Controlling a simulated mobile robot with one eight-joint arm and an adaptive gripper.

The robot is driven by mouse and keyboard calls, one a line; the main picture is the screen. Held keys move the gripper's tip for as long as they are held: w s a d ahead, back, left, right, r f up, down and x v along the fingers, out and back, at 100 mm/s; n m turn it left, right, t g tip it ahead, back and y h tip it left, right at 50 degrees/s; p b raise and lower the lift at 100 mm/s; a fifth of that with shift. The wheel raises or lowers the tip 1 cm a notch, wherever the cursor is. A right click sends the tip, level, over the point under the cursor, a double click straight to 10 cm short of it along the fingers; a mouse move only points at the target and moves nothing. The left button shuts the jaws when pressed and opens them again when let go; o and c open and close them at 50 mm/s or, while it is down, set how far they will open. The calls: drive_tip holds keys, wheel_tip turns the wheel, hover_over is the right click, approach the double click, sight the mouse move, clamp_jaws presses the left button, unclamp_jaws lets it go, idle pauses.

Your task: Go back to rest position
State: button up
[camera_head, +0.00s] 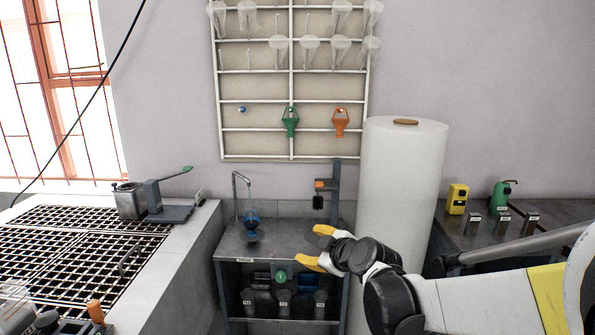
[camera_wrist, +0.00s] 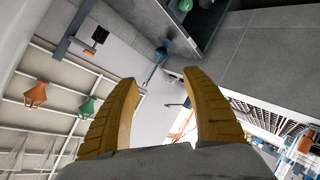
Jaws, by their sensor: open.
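My gripper (camera_head: 316,248) reaches in from the right in the head view, in front of the grey bench (camera_head: 236,247). Its two yellow fingers are spread apart with nothing between them. In the wrist view the open gripper (camera_wrist: 163,92) fills the lower middle, its fingers well apart. My arm crosses the right side of the head view and hides part of the white cylinder's base and of the right counter.
A tall white cylinder (camera_head: 400,190) stands close to my gripper. A stand (camera_head: 335,185) and a bent pipe with a blue item (camera_head: 251,217) are on the bench. A wall rack (camera_head: 255,145) holds green (camera_head: 290,122) and orange (camera_head: 340,122) holders. A grated basin (camera_head: 75,235) lies left.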

drive_tip(key=s+d+f+m+g+h, duration=0.1)
drive_tip(key=s+d+m, duration=0.3)
drive_tip(key=s, duration=0.6)
drive_tip(key=s+d+f+m+g+h, duration=0.1)
drive_tip(key=s+d+m, duration=0.4)
drive_tip(key=s, duration=0.6)
drive_tip(key=s+d+f+m+g+h, duration=0.1)
drive_tip(key=s+d+m+g+h, duration=0.1)
drive_tip(key=s+d, duration=0.4)
drive_tip(key=s+m+h, duration=0.1)
drive_tip(key=s+m, duration=0.1)
drive_tip(key=s, duration=0.2)
drive_tip(key=shift+s+d+m+g+h, duration=0.25)
drive_tip(key=shift+s+m+g+h, duration=0.05)
drive_tip(key=shift+m, duration=0.1)
